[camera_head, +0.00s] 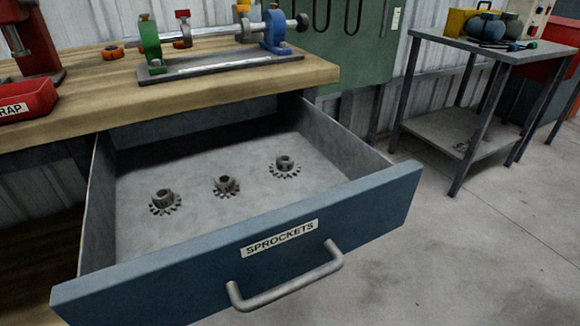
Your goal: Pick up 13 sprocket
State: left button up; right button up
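Three dark metal sprockets lie in an open blue drawer (370,205) labelled "SPROCKETS". The left sprocket (164,203) is nearest the drawer's left wall. The middle sprocket (226,186) and the right sprocket (285,167) follow in a diagonal row toward the back right. Each lies flat with its hub up, and they are apart from one another. No number can be read on any of them. Neither of my grippers is in view.
A wooden workbench (95,85) overhangs the drawer's back. On it stand a shaft fixture (220,68), a red scrap bin (27,100) and a red press (38,40). A drawer handle (290,285) sticks out in front. A metal side table (490,50) stands right; the floor between is clear.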

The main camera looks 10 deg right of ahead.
aim_at(164, 201)
jog(key=i+j, duration=0.1)
jog(key=j, duration=0.3)
jog(key=i+j, duration=0.15)
jog(key=j, duration=0.3)
jog(key=i+j, duration=0.1)
jog(key=j, duration=0.3)
jog(key=i+j+z, duration=0.1)
jog(key=j+z, duration=0.15)
jog(key=j, duration=0.15)
jog(key=j+z, duration=0.25)
jog(key=j, duration=0.15)
jog(key=i, duration=0.05)
